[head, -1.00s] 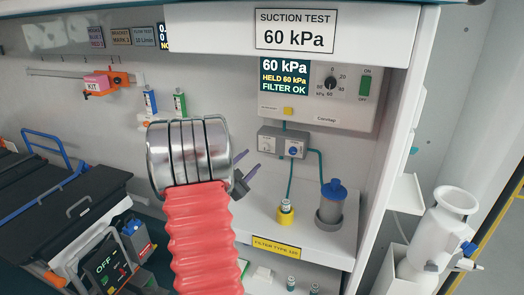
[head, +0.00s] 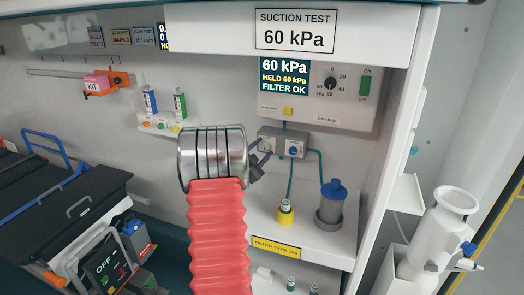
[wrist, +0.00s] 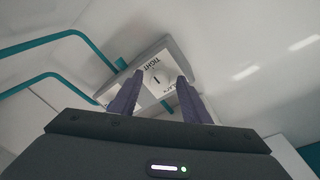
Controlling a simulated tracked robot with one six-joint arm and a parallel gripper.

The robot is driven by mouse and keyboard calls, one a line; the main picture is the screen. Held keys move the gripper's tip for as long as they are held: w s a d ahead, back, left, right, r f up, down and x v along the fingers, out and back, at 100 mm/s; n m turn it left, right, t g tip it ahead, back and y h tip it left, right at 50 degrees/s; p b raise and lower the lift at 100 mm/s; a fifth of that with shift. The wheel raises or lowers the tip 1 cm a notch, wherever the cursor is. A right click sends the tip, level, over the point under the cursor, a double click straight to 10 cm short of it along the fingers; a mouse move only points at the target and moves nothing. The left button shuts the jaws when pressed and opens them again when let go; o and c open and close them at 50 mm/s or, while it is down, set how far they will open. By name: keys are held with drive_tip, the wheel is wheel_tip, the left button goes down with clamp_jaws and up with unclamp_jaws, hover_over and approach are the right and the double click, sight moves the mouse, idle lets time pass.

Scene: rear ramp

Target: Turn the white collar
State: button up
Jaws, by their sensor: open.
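My gripper (head: 263,150) is open in front of the box's left half. In the wrist view its two purple fingers (wrist: 160,82) stand on either side of the collar. I cannot tell whether they touch it.
Teal hoses (head: 320,175) run from the box. Below, a shelf (head: 330,240) holds a yellow-based fitting (head: 285,213) and a blue-topped canister (head: 333,203). The suction panel above reads 60 kPa, HELD 60 kPa, FILTER OK. A white cabinet wall stands close on the right.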

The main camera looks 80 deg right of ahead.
drive_tip(key=c, duration=1)
drive_tip(key=shift+c, duration=0.2)
drive_tip(key=shift+f+n, duration=0.1)
drive_tip(key=shift+n, duration=0.7)
drive_tip(key=o, duration=1)
drive_tip(key=shift+o, duration=0.2)
